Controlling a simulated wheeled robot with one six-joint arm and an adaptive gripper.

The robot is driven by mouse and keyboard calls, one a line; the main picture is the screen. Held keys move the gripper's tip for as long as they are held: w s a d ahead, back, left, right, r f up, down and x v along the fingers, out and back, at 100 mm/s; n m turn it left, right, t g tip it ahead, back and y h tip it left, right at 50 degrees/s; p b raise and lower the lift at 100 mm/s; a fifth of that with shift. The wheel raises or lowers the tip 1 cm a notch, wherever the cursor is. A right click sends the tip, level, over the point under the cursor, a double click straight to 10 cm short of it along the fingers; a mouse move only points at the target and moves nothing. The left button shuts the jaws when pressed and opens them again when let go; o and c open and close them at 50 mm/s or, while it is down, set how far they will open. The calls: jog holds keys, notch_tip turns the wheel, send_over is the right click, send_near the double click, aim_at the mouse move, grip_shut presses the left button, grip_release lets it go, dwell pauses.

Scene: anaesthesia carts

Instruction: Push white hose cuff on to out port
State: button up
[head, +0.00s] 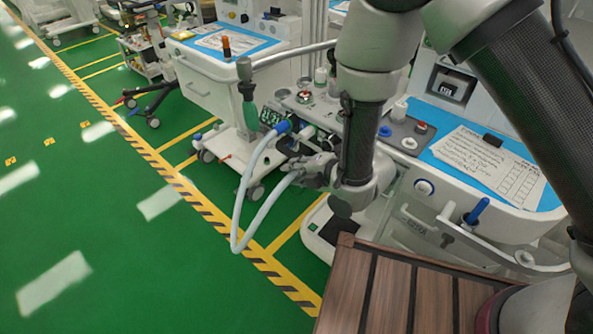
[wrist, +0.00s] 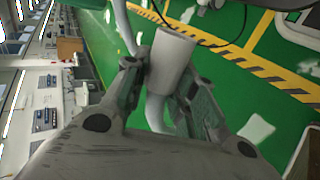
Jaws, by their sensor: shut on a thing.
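My gripper (head: 308,166) is in front of the near cart's machine panel. In the wrist view my gripper (wrist: 164,76) is shut on the white hose cuff (wrist: 173,48), one finger on each side. The cuff's wide end points away from my gripper. The pale hose (head: 240,205) hangs in a loop from my gripper to a blue cuff (head: 282,127), which sits at the machine's side. The white cuff is mostly hidden by the fingers in the head view. A pale stub (head: 304,133) beside the blue cuff may be the out port; I cannot tell.
The near cart's blue-topped work surface (head: 450,150) holds papers. A wooden slatted surface (head: 400,290) is at the front. Green floor (head: 110,230) is open at left.

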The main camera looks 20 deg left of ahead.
jog(key=shift+w+d, duration=0.35)
jog(key=shift+w, duration=0.55)
jog(key=shift+w+d, duration=0.4)
jog(key=shift+w, duration=0.45)
jog(key=shift+w+d, duration=0.35)
jog(key=shift+w, duration=0.55)
jog(key=shift+w+d, duration=0.3)
jog(key=shift+w, duration=0.35)
jog(key=shift+w+d, duration=0.25)
jog(key=shift+w, duration=0.35)
jog(key=o, duration=1)
jog(key=v, duration=0.7)
jog(key=shift+d+r, duration=0.15)
jog(key=shift+d, duration=0.05)
jog(key=shift+s, duration=0.1)
